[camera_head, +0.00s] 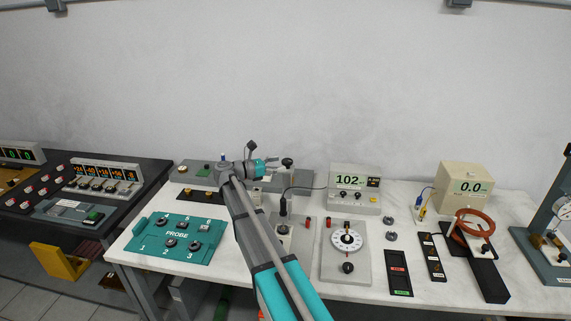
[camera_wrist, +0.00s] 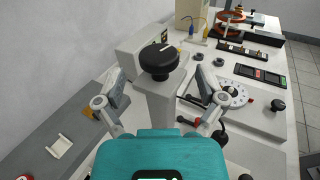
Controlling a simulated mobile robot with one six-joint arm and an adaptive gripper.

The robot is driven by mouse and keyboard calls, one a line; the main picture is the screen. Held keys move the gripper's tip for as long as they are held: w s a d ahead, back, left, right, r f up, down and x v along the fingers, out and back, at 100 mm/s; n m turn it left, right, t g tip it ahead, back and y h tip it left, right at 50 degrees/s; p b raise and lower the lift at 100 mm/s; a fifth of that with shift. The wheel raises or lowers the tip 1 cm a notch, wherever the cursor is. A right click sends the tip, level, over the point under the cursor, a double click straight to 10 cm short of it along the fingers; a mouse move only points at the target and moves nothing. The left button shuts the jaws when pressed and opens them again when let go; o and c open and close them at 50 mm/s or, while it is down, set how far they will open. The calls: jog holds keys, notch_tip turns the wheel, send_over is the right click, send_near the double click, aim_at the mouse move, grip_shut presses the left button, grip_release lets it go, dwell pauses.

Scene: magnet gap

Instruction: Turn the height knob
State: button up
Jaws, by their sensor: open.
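A black round knob (camera_wrist: 160,57) with a white mark on its rim tops a grey post (camera_wrist: 160,100) in the wrist view. I take it for the height knob, though no label on it can be read. In the head view the black knob (camera_head: 287,162) is just right of my gripper (camera_head: 271,161). In the wrist view my gripper (camera_wrist: 160,78) is open, one finger on each side of the post and knob. A clear gap shows on both sides, and the fingers do not appear to touch the knob.
A meter box reading 102 (camera_head: 350,182) stands right of the post. A dial panel (camera_head: 334,268) and a teal PROBE panel (camera_head: 203,253) lie nearer the front. A beige box reading 0.0 (camera_head: 455,178) stands farther right. The wall is behind the white bench.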

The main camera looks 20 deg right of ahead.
jog(key=a, duration=0.9)
jog(key=shift+w, duration=0.35)
jog(key=shift+d, duration=0.15)
